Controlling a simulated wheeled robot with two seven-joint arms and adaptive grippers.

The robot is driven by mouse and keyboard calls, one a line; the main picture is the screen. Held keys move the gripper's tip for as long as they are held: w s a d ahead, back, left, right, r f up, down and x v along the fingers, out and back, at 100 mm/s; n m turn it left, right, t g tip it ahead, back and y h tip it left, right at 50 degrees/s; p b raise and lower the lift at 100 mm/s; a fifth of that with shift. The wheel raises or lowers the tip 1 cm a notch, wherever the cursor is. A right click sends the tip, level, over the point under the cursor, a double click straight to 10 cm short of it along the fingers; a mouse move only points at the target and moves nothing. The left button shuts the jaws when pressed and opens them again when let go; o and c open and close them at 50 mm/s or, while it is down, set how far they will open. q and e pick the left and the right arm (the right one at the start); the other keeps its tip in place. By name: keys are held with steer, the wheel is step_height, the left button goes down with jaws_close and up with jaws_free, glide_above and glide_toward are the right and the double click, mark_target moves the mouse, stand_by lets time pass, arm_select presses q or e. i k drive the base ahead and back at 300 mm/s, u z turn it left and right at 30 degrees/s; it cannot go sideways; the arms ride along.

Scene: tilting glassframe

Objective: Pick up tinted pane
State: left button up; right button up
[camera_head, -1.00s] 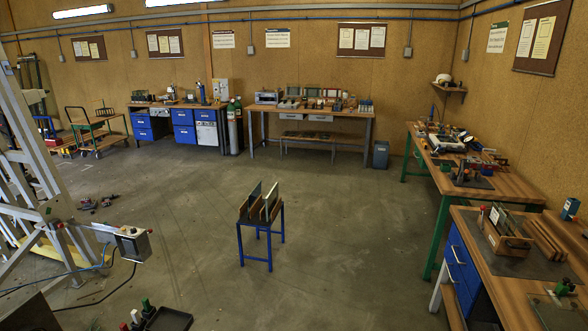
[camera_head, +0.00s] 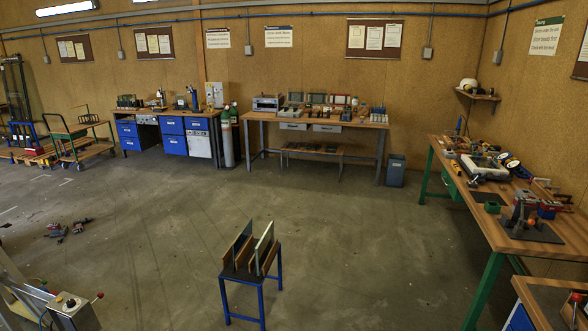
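A small blue-legged stand (camera_head: 262,298) is in the lower middle of the head view. It carries a wooden rack (camera_head: 237,273) with two upright panes. The left pane (camera_head: 238,246) looks darker. The right pane (camera_head: 264,243) looks paler and greyer. I cannot tell for sure which one is tinted. The panes stand apart with a gap between them, and their lower parts are partly hidden by the rack. Neither of my grippers is in view.
Open floor (camera_head: 170,215) surrounds the stand. A workbench (camera_head: 510,200) with tools runs along the right. A grey frame with a control box (camera_head: 75,314) is at the lower left. Benches and a trolley (camera_head: 75,142) line the back. Small items (camera_head: 68,229) lie on the left floor.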

mark_target(238, 245)
steer(key=i, duration=2.15)
steer(key=u, duration=1.3)
steer(key=i, duration=0.95)
steer(key=z, duration=0.05)
